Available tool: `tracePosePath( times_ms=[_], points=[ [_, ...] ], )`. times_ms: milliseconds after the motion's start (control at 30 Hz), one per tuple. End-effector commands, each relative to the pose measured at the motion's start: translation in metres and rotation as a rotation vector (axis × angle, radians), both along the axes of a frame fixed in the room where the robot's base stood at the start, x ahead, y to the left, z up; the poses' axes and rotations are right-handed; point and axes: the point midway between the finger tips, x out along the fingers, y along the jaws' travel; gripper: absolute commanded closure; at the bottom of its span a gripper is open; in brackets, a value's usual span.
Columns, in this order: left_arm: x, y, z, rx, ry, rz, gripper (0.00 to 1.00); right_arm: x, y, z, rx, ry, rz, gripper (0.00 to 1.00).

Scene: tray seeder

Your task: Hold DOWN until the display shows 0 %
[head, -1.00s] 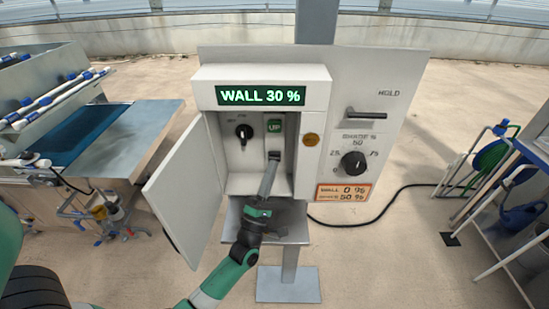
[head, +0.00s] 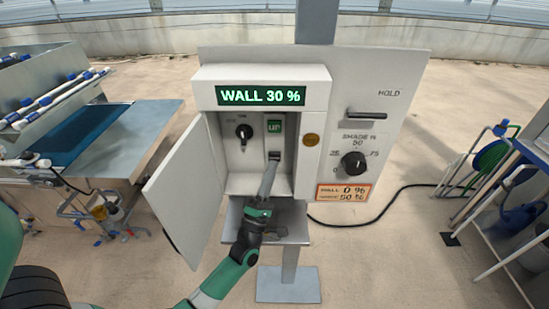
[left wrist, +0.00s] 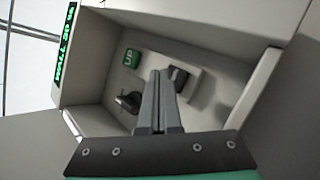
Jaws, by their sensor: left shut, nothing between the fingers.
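The control box (head: 319,90) is open, and its green display (head: 261,96) reads "WALL 30 %". Inside, a green UP button (head: 275,126) shows clear of my gripper; it also shows in the left wrist view (left wrist: 131,58). My left gripper (head: 273,160) is shut and empty, with its tips just below the UP button. In the left wrist view, a dark block (left wrist: 181,76) without a readable label sits right beside the fingertips (left wrist: 160,74). I cannot tell whether they touch it. No DOWN lettering is readable. My right gripper is out of view.
The box door (head: 184,190) hangs open at the left. A black rotary switch (head: 243,132) sits left of the buttons. Right of the box are a HOLD lever (head: 367,114), a shade dial (head: 354,163) and an orange label (head: 343,192) reading "WALL 0 %".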

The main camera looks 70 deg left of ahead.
Motion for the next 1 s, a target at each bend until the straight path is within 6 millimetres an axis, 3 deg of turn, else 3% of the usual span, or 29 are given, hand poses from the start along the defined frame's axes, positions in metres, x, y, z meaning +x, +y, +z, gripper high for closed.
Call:
tracePosePath(
  times_ms=[1000],
  points=[
    [0.004, 0.008, 0.000, 0.000, 0.000, 0.000, 1.00, 0.000, 0.000, -0.010, 0.000, 0.000, 0.000, 1.00]
  ],
)
